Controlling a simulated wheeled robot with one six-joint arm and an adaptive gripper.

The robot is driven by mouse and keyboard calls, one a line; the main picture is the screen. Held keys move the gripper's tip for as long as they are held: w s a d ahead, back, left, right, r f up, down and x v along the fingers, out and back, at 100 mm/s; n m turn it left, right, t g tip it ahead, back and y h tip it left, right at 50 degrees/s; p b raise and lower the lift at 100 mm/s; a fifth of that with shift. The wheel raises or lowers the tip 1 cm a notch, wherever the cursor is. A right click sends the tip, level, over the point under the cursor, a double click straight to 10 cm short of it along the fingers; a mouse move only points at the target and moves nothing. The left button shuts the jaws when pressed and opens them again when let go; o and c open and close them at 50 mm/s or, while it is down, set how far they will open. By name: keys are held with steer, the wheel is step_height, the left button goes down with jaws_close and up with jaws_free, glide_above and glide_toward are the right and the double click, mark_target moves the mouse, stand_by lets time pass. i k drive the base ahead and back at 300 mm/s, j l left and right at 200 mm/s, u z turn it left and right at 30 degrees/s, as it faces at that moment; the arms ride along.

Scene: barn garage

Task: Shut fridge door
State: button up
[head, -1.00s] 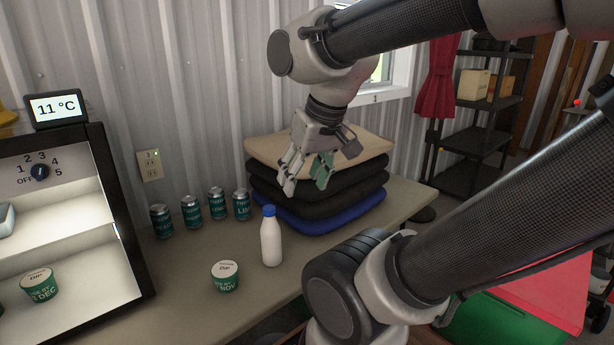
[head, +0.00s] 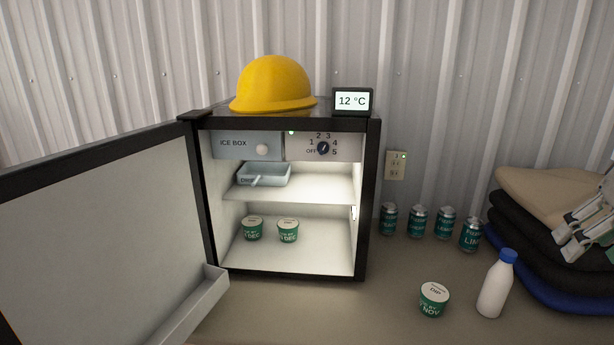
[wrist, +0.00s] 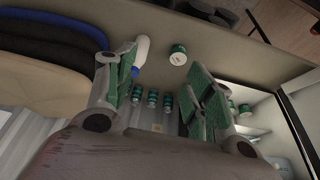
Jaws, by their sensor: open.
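The fridge (head: 371,200) stands on the worktop with its door (head: 85,240) swung wide open to the left, its inner face and a door shelf (head: 190,310) showing. Inside are a blue-grey tray (head: 264,174) on the upper shelf and two green dip tubs (head: 270,229) at the bottom. My gripper (head: 590,225) shows at the right edge of the head view, beside the stacked cushions and well to the right of the fridge. It is open and empty, with its fingers apart in the wrist view (wrist: 160,95).
Folded cushions (head: 540,235) are at far right. The worktop directly before the fridge is clear.

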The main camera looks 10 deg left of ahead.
mark_target(106, 242)
steer(key=k+l+u, duration=0.1)
steer(key=u, duration=2.35)
steer(key=i+l, duration=0.1)
steer(key=l, duration=0.4)
steer(key=i, duration=0.05)
